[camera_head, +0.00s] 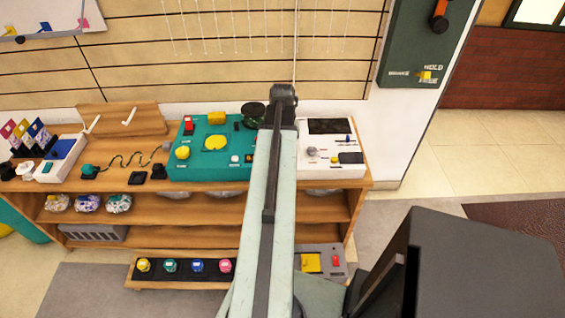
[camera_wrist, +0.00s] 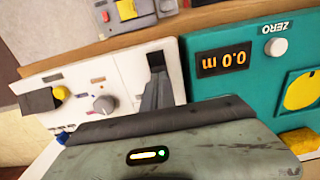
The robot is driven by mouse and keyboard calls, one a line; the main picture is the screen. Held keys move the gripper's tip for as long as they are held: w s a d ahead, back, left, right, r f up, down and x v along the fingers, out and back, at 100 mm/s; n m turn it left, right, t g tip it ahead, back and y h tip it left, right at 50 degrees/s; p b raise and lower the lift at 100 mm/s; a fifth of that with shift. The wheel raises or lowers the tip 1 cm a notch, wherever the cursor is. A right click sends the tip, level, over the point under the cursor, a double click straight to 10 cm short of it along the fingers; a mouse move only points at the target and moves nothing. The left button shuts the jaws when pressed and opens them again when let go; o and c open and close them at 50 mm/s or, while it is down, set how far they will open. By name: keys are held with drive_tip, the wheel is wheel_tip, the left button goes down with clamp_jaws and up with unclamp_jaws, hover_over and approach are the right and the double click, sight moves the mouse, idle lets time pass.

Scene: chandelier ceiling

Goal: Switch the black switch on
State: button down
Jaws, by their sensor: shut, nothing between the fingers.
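A black switch-like block (camera_head: 350,157) sits at the right of the white panel (camera_head: 312,170), with a small yellow part at its left. In the wrist view the picture is turned round, and this block (camera_wrist: 38,101) is at the left with the yellow part beside it. A grey knob (camera_wrist: 103,104) is between it and my gripper. My gripper (camera_wrist: 156,75) is shut and empty in front of the white panel, near its border with the teal panel. Whether it touches the panel cannot be told. In the head view my arm hides the fingers.
The teal panel (camera_head: 206,170) with yellow buttons stands left of the white one on a wooden shelf unit (camera_head: 190,208). Small devices and a wavy cable lie farther left. A low bench with coloured knobs (camera_head: 185,283) stands in front.

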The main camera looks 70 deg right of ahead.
drive_tip(key=shift+f+b, duration=0.55)
drive_tip(key=shift+f, duration=0.1)
drive_tip(key=shift+r, duration=0.1)
wheel_tip(320, 180, up, 7)
drive_tip(key=p, duration=0.7)
idle(0.4)
